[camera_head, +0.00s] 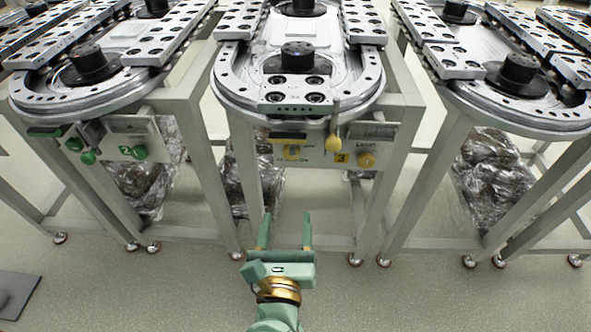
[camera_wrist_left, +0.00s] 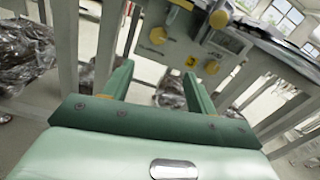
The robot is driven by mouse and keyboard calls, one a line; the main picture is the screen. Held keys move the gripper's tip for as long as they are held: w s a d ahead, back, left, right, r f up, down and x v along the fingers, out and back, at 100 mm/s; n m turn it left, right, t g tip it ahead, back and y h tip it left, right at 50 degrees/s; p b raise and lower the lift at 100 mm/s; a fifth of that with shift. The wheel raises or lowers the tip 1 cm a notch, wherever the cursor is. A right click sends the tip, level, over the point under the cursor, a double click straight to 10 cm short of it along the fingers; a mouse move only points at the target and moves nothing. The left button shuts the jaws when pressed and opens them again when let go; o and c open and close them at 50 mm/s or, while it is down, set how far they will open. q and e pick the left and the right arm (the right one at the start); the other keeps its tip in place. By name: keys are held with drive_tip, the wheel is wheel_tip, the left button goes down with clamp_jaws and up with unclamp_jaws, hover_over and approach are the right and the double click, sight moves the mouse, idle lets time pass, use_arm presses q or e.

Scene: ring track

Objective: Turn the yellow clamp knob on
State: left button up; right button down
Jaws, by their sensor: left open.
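A grey panel (camera_head: 318,156) hangs under the front of the middle ring-track table and carries several yellow parts. A round yellow knob (camera_head: 366,160) sits at its right, below a small printed label too blurred to read. Another yellow knob (camera_head: 332,142) is near the panel's top edge. The knobs also show in the left wrist view, one by small lettering (camera_wrist_left: 172,14) and one higher on the panel (camera_wrist_left: 219,18). Which is the clamp knob I cannot tell. My left gripper (camera_head: 286,218) is open and empty, below and apart from the panel. My right gripper is out of view.
Similar tables stand on both sides; the left one (camera_head: 95,95) has green knobs (camera_head: 88,157). Metal legs (camera_head: 246,180) flank the space below the panel. Plastic-wrapped bundles (camera_head: 492,165) sit under the tables.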

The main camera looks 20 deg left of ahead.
sight(291, 156)
use_arm(q)
drive_tip(key=shift+n, duration=0.4)
drive_tip(key=b+x, duration=0.1)
drive_tip(key=x, duration=0.9)
drive_tip(key=b+x, duration=0.1)
drive_tip(key=x, duration=0.4)
drive_tip(key=shift+w+a+b, duration=0.2)
drive_tip(key=shift+a+b, duration=0.15)
drive_tip(key=shift+w+a+r, duration=0.1)
drive_tip(key=shift+w+r, duration=0.05)
drive_tip(key=shift+w, duration=0.2)
drive_tip(key=c, duration=1)
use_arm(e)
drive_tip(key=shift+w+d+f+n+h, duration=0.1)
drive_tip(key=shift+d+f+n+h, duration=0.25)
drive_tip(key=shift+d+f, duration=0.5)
